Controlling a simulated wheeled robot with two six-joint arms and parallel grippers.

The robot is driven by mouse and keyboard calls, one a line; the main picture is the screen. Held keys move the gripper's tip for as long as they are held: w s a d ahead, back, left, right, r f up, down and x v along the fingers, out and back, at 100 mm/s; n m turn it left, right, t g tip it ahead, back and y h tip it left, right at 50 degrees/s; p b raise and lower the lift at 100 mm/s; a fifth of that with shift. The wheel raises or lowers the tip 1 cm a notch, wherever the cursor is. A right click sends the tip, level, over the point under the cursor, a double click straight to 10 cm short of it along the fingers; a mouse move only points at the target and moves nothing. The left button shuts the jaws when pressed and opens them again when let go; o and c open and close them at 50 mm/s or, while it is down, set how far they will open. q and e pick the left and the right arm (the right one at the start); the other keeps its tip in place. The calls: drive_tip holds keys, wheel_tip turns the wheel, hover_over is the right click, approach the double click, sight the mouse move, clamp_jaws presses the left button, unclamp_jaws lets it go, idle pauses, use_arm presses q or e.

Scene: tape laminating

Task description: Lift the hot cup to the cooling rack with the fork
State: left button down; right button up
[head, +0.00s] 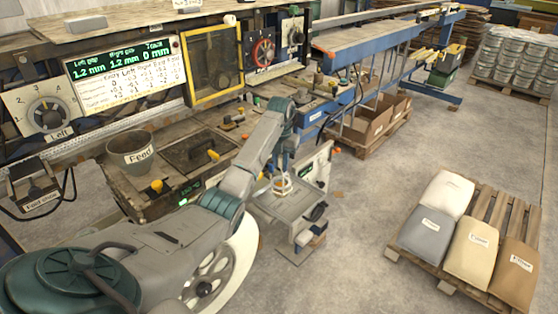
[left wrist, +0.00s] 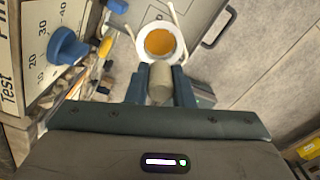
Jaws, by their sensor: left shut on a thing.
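My left gripper (left wrist: 160,84) is shut on the pale, rounded handle (left wrist: 160,92) of the fork. Two thin pale prongs (left wrist: 177,18) of the fork reach forward on either side of a cup (left wrist: 141,46) with a white rim and orange contents. In the head view my left gripper (head: 283,165) points down over the small grey stand, with the cup (head: 281,188) just below it. I cannot tell whether the cup rests on the stand or hangs in the fork. I cannot make out the cooling rack for sure. My right gripper is not in view.
The grey stand (head: 292,207) has a white upright panel (head: 322,165) at its right. A blue knob (left wrist: 68,46) and scale panel are close at left in the wrist view. The Feed pot (head: 131,158) stands on the bench. Open floor lies right, towards a pallet of sacks.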

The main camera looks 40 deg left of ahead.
use_arm(q)
drive_tip(key=d+r+p, duration=0.2)
drive_tip(key=d+r, duration=0.3)
drive_tip(key=shift+s, duration=0.25)
idle(0.6)
drive_tip(key=shift+r+p, duration=0.1)
drive_tip(key=shift+p, duration=0.2)
drive_tip(key=shift+r+n, duration=0.25)
drive_tip(key=shift+n, duration=1.75)
drive_tip(key=shift+r+n, duration=0.2)
drive_tip(key=shift+n, duration=1.8)
